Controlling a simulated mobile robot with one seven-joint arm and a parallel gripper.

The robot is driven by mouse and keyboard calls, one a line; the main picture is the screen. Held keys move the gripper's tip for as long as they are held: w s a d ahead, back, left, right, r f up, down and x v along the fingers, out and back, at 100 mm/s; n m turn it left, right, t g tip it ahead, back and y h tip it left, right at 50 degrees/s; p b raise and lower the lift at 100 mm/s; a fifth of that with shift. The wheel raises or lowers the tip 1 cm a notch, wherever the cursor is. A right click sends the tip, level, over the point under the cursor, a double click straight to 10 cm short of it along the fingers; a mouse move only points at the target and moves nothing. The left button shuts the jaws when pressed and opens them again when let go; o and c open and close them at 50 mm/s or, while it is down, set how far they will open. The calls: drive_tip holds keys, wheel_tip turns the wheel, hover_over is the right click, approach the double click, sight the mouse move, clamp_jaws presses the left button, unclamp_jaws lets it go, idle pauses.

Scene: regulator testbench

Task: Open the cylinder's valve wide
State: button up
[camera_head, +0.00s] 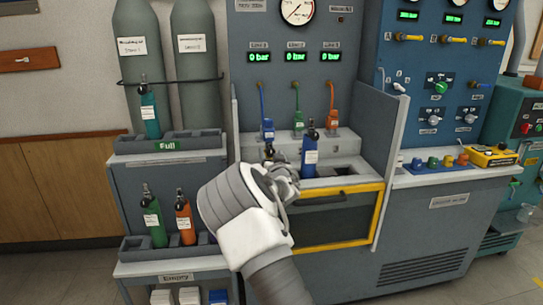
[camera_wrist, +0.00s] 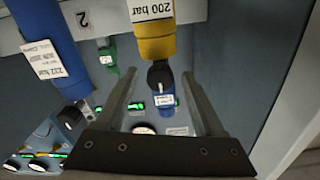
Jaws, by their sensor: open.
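In the wrist view, which looks upside down, a yellow cylinder (camera_wrist: 153,38) with a 200 bar label carries a black valve (camera_wrist: 158,74) at its end. The two fingers of my gripper (camera_wrist: 159,76) are open, one on each side of the valve; I see a gap on both sides. In the head view my gripper (camera_head: 282,180) is at the left bench slot and hides most of the cylinder there. A blue cylinder (camera_head: 310,150), labelled 222 bar in the wrist view (camera_wrist: 50,50), stands to the right.
Blue, green (camera_head: 299,119) and orange (camera_head: 331,119) hose connectors hang above the bench; the displays read 0 bar. A yellow-framed drawer front (camera_head: 340,215) is below. A rack (camera_head: 170,143) with small cylinders stands left. A grey side panel (camera_head: 391,165) borders the right.

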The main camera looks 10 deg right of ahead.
clamp_jaws()
idle(0.3)
